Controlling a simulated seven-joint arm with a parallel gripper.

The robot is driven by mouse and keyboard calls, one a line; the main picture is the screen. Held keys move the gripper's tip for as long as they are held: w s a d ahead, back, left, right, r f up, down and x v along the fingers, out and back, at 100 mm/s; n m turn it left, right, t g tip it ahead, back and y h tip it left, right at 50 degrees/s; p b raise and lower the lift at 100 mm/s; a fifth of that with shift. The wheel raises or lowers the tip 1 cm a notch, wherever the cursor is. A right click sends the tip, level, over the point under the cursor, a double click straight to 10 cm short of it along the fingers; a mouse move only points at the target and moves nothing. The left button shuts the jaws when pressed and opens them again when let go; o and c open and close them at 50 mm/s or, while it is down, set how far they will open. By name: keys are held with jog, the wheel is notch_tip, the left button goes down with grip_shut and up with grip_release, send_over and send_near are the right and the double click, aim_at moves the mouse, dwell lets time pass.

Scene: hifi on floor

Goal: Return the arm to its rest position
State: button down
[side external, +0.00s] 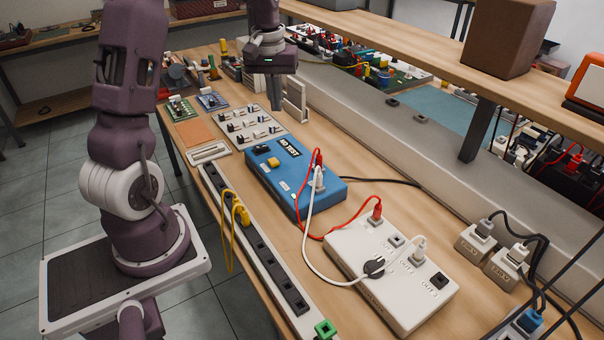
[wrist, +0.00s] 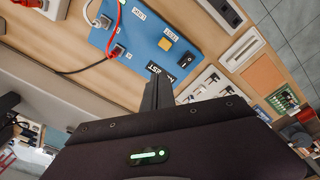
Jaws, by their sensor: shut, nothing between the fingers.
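My gripper (side external: 275,105) hangs above the far part of the workbench (side external: 195,153), pointing down, with its fingers together and nothing between them. In the wrist view its closed fingers (wrist: 157,92) stick up at the middle, in front of the blue test box (wrist: 150,32). In the side view the gripper is beyond the blue test box (side external: 290,178), over the area by the panel of switches (side external: 247,126). It looks clear of the bench top, though its exact height is hard to tell.
A white outlet box (side external: 390,270) sits nearer, with red and white cables running to the blue box. A long power strip (side external: 262,250) with a yellow cable (side external: 229,225) lines the left edge. A raised shelf (side external: 400,40) runs along the right. Small boards (side external: 180,109) lie at far left.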

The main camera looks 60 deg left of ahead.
jog(key=s+d+r+m+t, duration=0.1)
jog(key=s+d+r+m, duration=0.15)
jog(key=d+r, duration=0.35)
jog(key=s+d+r+m+t, duration=0.1)
jog(key=s+d+r+m, duration=0.2)
jog(key=d, duration=0.5)
jog(key=s+d+r+m+t, duration=0.1)
jog(key=s+d+m, duration=0.3)
jog(key=s+d, duration=0.7)
jog(key=s+t, duration=0.1)
jog(key=s, duration=0.3)
jog(key=shift+s+d+t, duration=0.15)
jog(key=shift+t, duration=0.25)
jog(key=shift+m, duration=0.25)
